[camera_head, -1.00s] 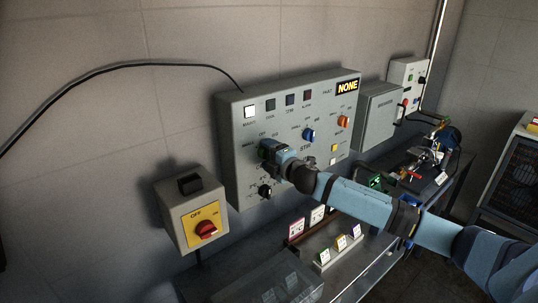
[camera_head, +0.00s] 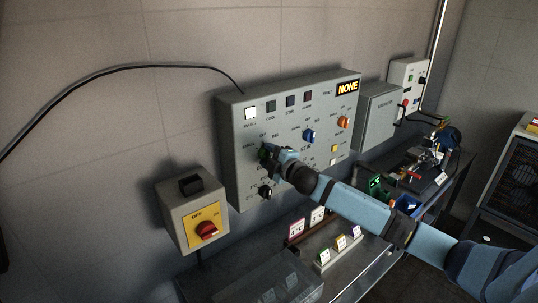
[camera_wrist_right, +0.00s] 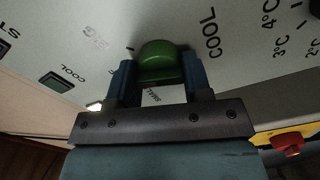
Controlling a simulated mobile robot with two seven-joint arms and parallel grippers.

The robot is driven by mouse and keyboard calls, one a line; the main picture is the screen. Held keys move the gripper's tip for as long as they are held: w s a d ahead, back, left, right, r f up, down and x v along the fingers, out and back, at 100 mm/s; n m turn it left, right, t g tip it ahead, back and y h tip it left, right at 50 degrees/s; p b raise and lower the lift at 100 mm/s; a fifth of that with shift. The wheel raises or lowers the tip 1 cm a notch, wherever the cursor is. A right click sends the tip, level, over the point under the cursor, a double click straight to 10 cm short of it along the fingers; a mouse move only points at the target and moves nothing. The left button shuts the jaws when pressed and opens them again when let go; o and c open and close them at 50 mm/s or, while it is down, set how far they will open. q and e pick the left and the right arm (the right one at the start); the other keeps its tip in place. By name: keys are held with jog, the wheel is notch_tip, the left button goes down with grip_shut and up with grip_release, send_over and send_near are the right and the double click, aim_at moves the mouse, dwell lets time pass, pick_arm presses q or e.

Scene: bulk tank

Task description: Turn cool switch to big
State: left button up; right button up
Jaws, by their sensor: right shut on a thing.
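The cool switch is a green knob (camera_wrist_right: 160,58) on the grey control panel (camera_head: 240,175), with the word COOL printed beside it in the right wrist view. In the head view its green edge (camera_head: 264,152) shows at the panel's left part, mostly covered by my gripper. My right gripper (camera_wrist_right: 160,76) is shut on the green knob, one blue finger on each side; it also shows in the head view (camera_head: 274,158). The word SMALL shows just below the knob in the wrist view. I cannot read the knob's exact setting. My left gripper is out of view.
A blue knob (camera_head: 308,136) and an orange knob (camera_head: 344,122) sit to the right on the panel, and a black knob (camera_head: 265,192) sits close below my gripper. A box with a red switch (camera_head: 206,230) is at lower left. Card stands (camera_head: 340,243) stand on the bench below.

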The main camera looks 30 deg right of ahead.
jog(key=m+p, duration=0.1)
jog(key=m, duration=0.3)
jog(key=shift+p, duration=0.3)
jog(key=shift+m+p, duration=0.35)
jog(key=shift+m, duration=0.85)
jog(key=o, duration=0.9)
jog(key=shift+s, duration=0.15)
